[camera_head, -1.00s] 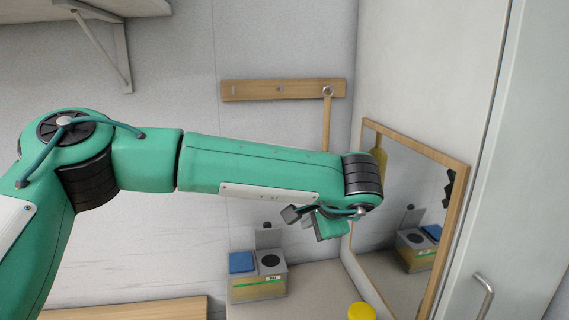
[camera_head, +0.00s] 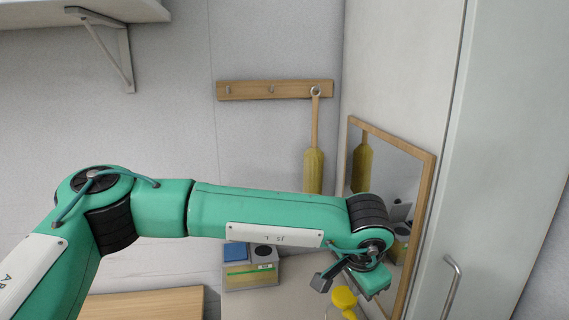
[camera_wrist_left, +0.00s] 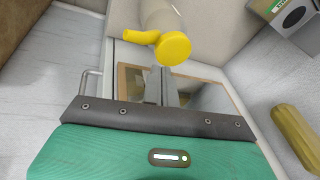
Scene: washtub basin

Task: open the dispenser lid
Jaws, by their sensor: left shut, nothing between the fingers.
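A grey box dispenser (camera_head: 252,276) with a green label stands on the counter by the wall. Its top has a blue pad (camera_head: 236,252) and a round black opening (camera_head: 263,251); the area behind the opening is hidden by my arm. The box's corner and opening also show at the top right of the left wrist view (camera_wrist_left: 293,17). A bottle with a yellow pump head (camera_head: 344,297) stands nearer, to the right. My left gripper (camera_head: 322,283) is shut and empty, close to the pump head in the picture. In the left wrist view its fingers (camera_wrist_left: 160,85) point toward the yellow head (camera_wrist_left: 173,48); contact is unclear.
A wood-framed mirror (camera_head: 428,195) leans at the right beside a tall cabinet with a handle (camera_head: 452,287). A yellow brush or paddle (camera_head: 313,170) hangs from a wooden hook rail (camera_head: 275,90). A wooden board (camera_head: 145,304) lies at lower left.

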